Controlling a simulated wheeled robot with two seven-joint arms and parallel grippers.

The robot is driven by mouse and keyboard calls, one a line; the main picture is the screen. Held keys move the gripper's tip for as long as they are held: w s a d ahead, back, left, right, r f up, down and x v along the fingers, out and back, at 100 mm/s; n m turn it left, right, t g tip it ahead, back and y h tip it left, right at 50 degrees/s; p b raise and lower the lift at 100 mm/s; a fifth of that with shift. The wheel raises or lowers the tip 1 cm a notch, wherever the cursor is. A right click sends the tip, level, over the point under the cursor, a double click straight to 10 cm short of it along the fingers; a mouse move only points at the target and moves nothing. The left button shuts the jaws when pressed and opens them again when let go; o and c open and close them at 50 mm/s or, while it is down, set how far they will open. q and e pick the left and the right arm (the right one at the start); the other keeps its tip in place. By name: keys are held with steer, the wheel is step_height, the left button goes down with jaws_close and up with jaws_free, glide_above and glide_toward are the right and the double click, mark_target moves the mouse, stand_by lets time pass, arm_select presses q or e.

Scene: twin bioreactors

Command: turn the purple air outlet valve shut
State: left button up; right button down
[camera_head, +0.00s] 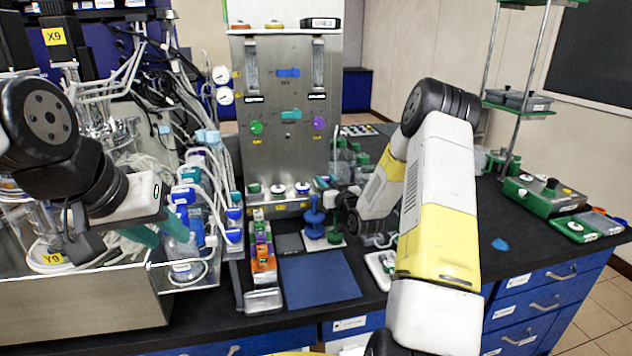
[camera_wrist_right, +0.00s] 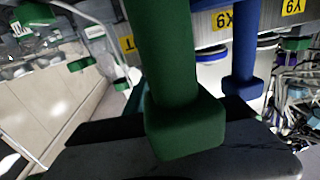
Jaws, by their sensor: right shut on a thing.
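The purple air outlet valve (camera_head: 319,123) is a round knob at the right of the upright metal panel (camera_head: 285,160). No gripper is at it. My right gripper (camera_head: 354,228) is low in front of the panel, shut on a dark green tool (camera_head: 350,222). In the right wrist view this green tool (camera_wrist_right: 172,60) has a thick shaft with a square block at its end, against my dark fingers. A similar blue tool (camera_head: 314,215) stands upright to its left. My left gripper (camera_head: 75,247) is at the far left by the glassware, its fingers partly hidden.
A green knob (camera_head: 256,127) and a teal handle (camera_head: 291,115) are also on the panel. Tubing and blue-capped bottles crowd the left. A blue mat (camera_head: 318,276) lies bare in front. Green scales (camera_head: 545,193) stand at the right.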

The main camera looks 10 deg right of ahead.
stand_by(0.3)
steer(key=c, duration=1.1)
jaws_free()
steer(key=s+d, duration=0.1)
steer(key=s, duration=0.6)
steer(key=shift+s+d, duration=0.15)
steer(key=shift+s, duration=0.2)
